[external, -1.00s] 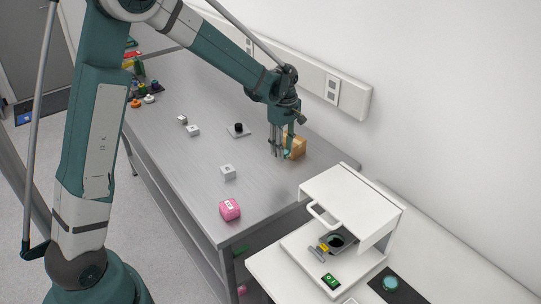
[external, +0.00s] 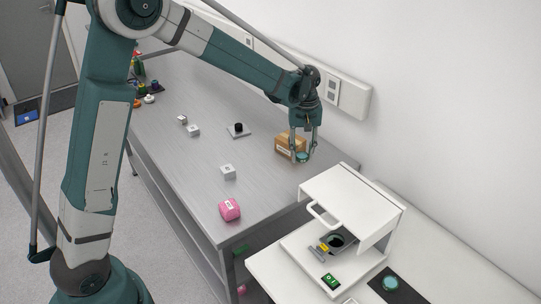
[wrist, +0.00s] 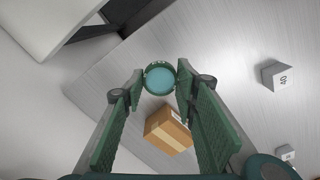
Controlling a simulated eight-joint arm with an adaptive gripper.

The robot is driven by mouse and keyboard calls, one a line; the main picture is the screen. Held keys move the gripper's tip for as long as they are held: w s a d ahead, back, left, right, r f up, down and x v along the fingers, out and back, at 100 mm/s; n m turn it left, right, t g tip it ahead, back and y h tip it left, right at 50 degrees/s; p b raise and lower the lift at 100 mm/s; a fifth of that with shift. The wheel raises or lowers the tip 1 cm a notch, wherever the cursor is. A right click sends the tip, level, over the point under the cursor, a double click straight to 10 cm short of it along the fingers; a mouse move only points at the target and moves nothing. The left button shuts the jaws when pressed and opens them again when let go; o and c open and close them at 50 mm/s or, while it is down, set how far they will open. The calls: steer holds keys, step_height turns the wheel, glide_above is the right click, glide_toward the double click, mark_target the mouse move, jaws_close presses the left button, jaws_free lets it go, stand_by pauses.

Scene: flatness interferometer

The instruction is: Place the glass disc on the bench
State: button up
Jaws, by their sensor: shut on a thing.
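The glass disc (wrist: 160,79), teal with a darker green rim, is between my gripper's (wrist: 159,80) two fingertips in the wrist view. My gripper is shut on it by the rim. In the external view my gripper (external: 303,154) hangs down over the far right part of the bench (external: 265,185), and the disc (external: 302,158) shows as a small teal spot at its tips. The disc appears above the grey bench top; I cannot tell how high.
A cardboard box (external: 288,144) is close beside my gripper. The white instrument (external: 345,197) with a handle stands to the right. Another teal disc (external: 390,283) lies on a dark mat. A pink block (external: 230,210) and white blocks (external: 228,172) sit on the bench, with clear room between.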

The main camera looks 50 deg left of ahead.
steer(key=w+d+r+m+b, duration=0.2)
steer(key=w+d+m+b, duration=0.1)
steer(key=d+m, duration=1)
steer(key=shift+w+r+m+b, duration=0.2)
steer(key=shift+m+b, duration=0.4)
steer(key=shift+b, duration=0.05)
steer(key=w+a+n+p, duration=0.2)
steer(key=a, duration=1.7)
steer(key=w+a+n+p, duration=0.2)
steer(key=w+a, duration=0.1)
steer(key=a, duration=1.6)
steer(key=s+a+f+n+p, duration=0.1)
steer(key=s+a, duration=0.4)
steer(key=a, duration=0.8)
steer(key=s+a+f+n+p, duration=0.1)
steer(key=s+a, duration=0.4)
steer(key=a, duration=0.8)
steer(key=s+a+f+n+p, duration=0.1)
steer(key=s+a, duration=0.4)
steer(key=a, duration=0.9)
steer(key=shift+s+f+n, duration=0.15)
steer(key=shift+s+n, duration=0.25)
steer(key=shift+n, duration=0.1)
steer(key=shift+a, duration=0.1)
